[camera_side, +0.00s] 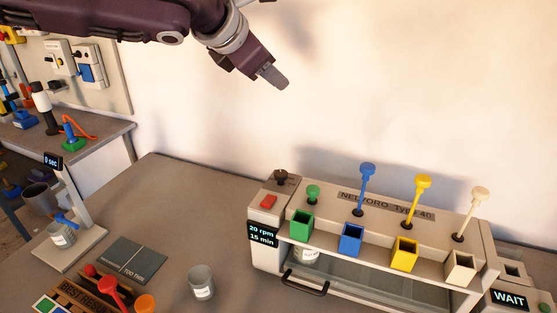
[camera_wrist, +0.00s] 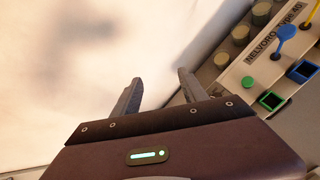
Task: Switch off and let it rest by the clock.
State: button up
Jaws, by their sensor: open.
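The mixing machine (camera_side: 385,205) stands on the table at right, with a red switch (camera_side: 268,201) on its left end and a display (camera_side: 262,235) reading "20 rpm 15 min". A labelled jar (camera_side: 306,255) sits inside, partly hidden by the front. A small display reading "0 sec" (camera_side: 52,161), which looks like the clock, tops a post at left. My gripper (camera_side: 273,76) is high above and behind the machine's left end, touching nothing. In the wrist view my gripper (camera_wrist: 159,80) has its fingers apart and empty, with part of the machine (camera_wrist: 262,65) at right.
Green, blue, yellow and cream plungers and boxes line the machine; a black handle (camera_side: 305,283) is at its front. A jar (camera_side: 62,235) stands on the post's base. A grey cup (camera_side: 201,282) and a dark mat (camera_side: 134,259) lie between. A "WAIT" display (camera_side: 510,299) is at right.

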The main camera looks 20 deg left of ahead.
aim_at(280, 173)
jog(key=d+f+n+g, duration=0.1)
jog(key=f+g, duration=0.1)
jog(key=f, duration=0.4)
jog(key=s+d+f+n+g, duration=0.1)
jog(key=f+n+g, duration=0.1)
jog(key=f, duration=0.5)
jog(key=f+n+g, duration=0.2)
jog(key=f, duration=0.5)
jog(key=shift+s+d+f, duration=0.25)
jog(key=shift+s+d, duration=0.1)
jog(key=shift+d, duration=0.05)
jog(key=shift+n, duration=0.3)
grip_shut()
